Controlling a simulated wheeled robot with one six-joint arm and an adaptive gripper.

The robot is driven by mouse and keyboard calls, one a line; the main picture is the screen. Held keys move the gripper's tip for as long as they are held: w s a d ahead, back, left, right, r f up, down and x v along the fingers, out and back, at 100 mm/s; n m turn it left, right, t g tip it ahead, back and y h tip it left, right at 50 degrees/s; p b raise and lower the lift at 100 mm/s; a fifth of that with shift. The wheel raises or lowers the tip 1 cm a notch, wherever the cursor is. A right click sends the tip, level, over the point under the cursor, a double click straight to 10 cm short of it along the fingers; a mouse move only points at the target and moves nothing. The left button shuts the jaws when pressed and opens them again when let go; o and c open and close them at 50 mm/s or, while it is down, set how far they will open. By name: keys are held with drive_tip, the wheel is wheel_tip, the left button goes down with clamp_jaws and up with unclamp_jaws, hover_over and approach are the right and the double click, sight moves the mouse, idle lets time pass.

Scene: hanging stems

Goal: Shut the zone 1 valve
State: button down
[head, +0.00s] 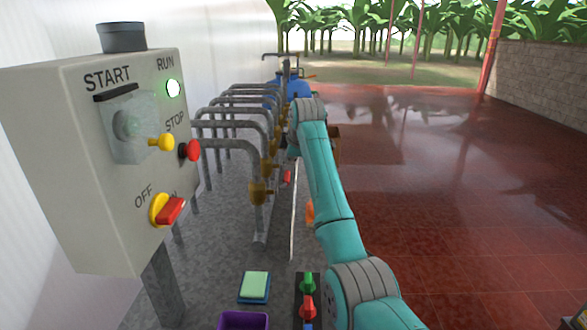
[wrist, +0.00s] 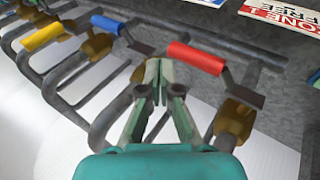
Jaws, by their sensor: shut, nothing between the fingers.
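In the wrist view a red lever handle (wrist: 195,58) lies beside a brass valve body (wrist: 234,118) on a grey pipe. A tag reading "ZONE 1 FREE" (wrist: 280,12) lies at the upper right, on the red lever's side. My gripper (wrist: 157,66) is shut and empty. Its fingertips are just left of the red handle's left end; I cannot tell whether they touch it. In the head view the row of brass valves (head: 258,192) and a small red handle (head: 287,178) show left of my arm. My gripper is hidden there.
A blue lever (wrist: 107,24) and a yellow lever (wrist: 43,35) stand to the left on neighbouring pipes. A control box (head: 110,160) is at the left in the head view. A purple bin (head: 243,321) is low in front. The red tiled floor (head: 450,180) is open.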

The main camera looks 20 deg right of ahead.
wheel_tip(320, 180, up, 10)
drive_tip(key=d, duration=0.2)
drive_tip(key=shift+s+r, duration=0.25)
drive_tip(key=shift+s, duration=0.05)
